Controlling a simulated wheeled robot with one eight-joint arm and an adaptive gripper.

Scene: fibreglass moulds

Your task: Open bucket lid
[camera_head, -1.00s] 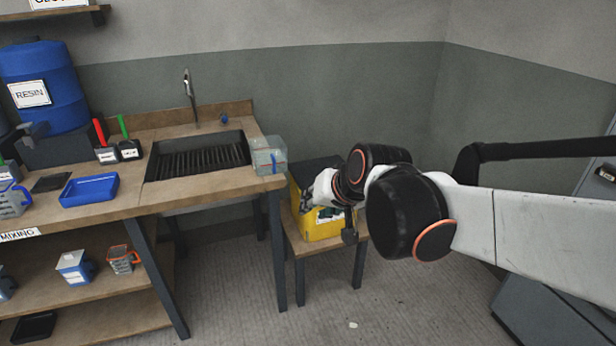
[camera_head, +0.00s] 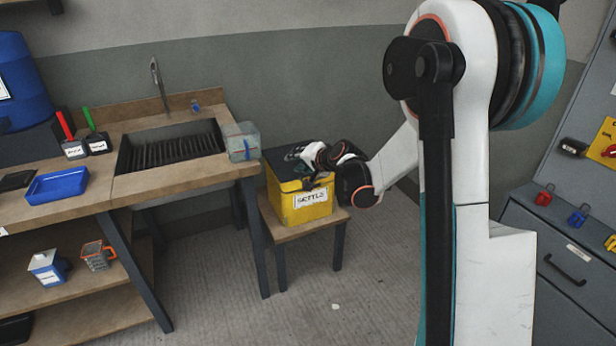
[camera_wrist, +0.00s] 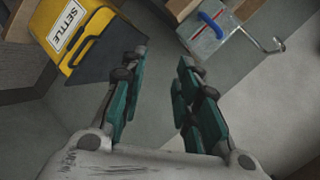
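The bucket is a yellow box labelled SETTLE (camera_head: 301,206) with a dark lid (camera_head: 280,160) on top; it stands on a small wooden stool (camera_head: 290,232). The lid looks closed. In the wrist view the yellow box (camera_wrist: 84,20) is at the upper left, with the dark lid (camera_wrist: 103,55) beside it. My gripper (camera_head: 296,154) is over the lid in the head view and hides part of it. In the wrist view my gripper (camera_wrist: 160,65) is open and empty, its left finger overlapping the lid's edge. I cannot tell whether it touches.
The workbench (camera_head: 180,179) with a sink (camera_head: 170,147) is left of the stool. Grey cabinets (camera_head: 560,250) stand at the right. The floor (camera_head: 370,290) in front of the stool is clear.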

